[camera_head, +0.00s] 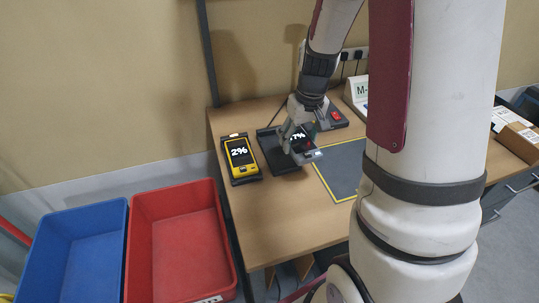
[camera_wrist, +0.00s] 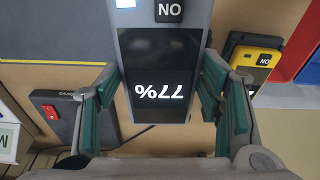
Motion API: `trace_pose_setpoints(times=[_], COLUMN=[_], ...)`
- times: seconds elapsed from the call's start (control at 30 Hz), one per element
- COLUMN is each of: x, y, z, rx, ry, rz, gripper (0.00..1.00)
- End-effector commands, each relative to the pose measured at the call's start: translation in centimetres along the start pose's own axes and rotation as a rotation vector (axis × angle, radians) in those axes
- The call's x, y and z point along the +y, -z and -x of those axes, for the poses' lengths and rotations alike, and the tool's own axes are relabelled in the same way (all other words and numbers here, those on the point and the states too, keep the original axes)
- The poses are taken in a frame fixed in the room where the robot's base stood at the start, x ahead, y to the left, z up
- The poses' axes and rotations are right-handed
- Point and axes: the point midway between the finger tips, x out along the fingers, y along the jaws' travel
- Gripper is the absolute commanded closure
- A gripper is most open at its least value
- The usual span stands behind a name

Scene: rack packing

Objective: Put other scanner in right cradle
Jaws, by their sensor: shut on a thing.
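A grey scanner (camera_wrist: 163,45) with "77%" on its dark screen is between my gripper's green finger pads in the wrist view. In the head view my gripper (camera_head: 299,135) is shut on it, over the dark right cradle (camera_head: 270,148). My gripper hides part of the scanner and cradle, so I cannot tell whether the scanner is seated or just above. A yellow scanner (camera_head: 240,155) reading "2%" lies in the left cradle (camera_head: 247,181); the yellow scanner also shows at the right of the wrist view (camera_wrist: 257,58).
A dark mat with a yellow border (camera_head: 341,170) lies right of the cradles. A box with a red switch (camera_head: 336,115) and a white sign (camera_head: 357,88) stand behind. A blue bin (camera_head: 70,250) and red bin (camera_head: 180,240) are left of the table (camera_head: 290,225).

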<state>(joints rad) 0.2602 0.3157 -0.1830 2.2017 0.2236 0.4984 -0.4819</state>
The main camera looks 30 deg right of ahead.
Motion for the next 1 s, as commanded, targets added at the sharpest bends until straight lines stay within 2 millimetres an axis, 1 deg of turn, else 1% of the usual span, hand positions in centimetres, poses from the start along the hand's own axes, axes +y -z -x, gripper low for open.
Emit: trace_pose_setpoints(times=[0.03, 0.1, 0.2, 0.33, 0.43, 0.47, 0.57, 0.9, 1.0], x=[1.5, 2.9, 4.1, 4.9, 4.8, 4.7, 3.7, -0.3, -1.4], y=[-0.9, -2.7, -4.7, -6.3, -6.4, -6.1, -4.5, 2.6, 4.4], z=[-0.8, -1.1, -1.4, -1.5, -1.6, -1.6, -2.0, -3.9, -4.4], rx=[0.005, 0.005, 0.005, 0.005, 0.004, 0.004, 0.003, 0.003, 0.003], ry=[-0.004, -0.007, -0.013, -0.017, -0.018, -0.018, -0.017, -0.017, -0.018], rz=[-0.024, -0.038, -0.05, -0.059, -0.059, -0.059, -0.054, -0.055, -0.056], gripper=[0.76, 0.76, 0.76, 0.76, 0.76, 0.76, 0.76, 0.76, 0.76])
